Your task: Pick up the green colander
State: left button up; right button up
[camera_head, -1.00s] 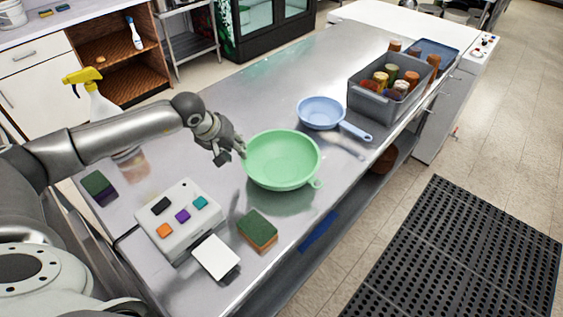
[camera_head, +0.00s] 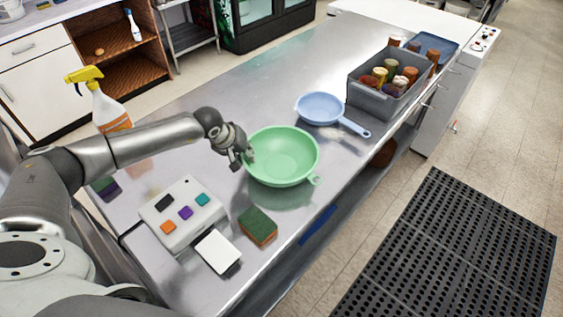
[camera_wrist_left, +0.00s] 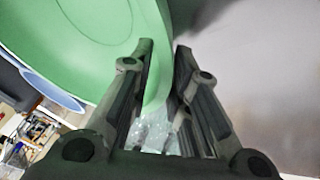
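The green colander (camera_head: 285,155) sits upright on the steel counter in the head view, with a small loop handle at its lower right. My left gripper (camera_head: 242,160) is at its left rim. In the left wrist view, the fingers of my left gripper (camera_wrist_left: 165,60) are apart, one on each side of the wall of the colander (camera_wrist_left: 90,60). A narrow gap shows between the wall and the right finger. Contact with the left finger cannot be made out. My right gripper is not in view.
A blue strainer (camera_head: 318,108) and a grey bin (camera_head: 372,100) of jars stand behind the colander. In front are a sponge (camera_head: 257,226), a white box with coloured buttons (camera_head: 184,235) and a white card (camera_head: 217,251). A spray bottle (camera_head: 104,108) stands at left.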

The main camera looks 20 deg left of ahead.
pick_arm(q)
grip_shut()
jog(key=shift+w+r, duration=0.1)
jog(key=shift+r, duration=0.35)
notch_tip(320, 180, up, 2)
jog(key=shift+r+b, duration=0.15)
jog(key=shift+b, duration=0.4)
jog(key=s+a+r+b, duration=0.2)
jog(key=a+r+b, duration=0.1)
jog(key=a+r, duration=0.2)
jog(key=s+a+r+b, duration=0.3)
jog(key=a+r, duration=0.2)
jog(key=a, duration=0.3)
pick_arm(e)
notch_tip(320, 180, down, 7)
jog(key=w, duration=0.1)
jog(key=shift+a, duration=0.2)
pick_arm(q)
jog(key=shift+a, duration=0.1)
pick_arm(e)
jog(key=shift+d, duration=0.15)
pick_arm(q)
jog(key=shift+f, duration=0.15)
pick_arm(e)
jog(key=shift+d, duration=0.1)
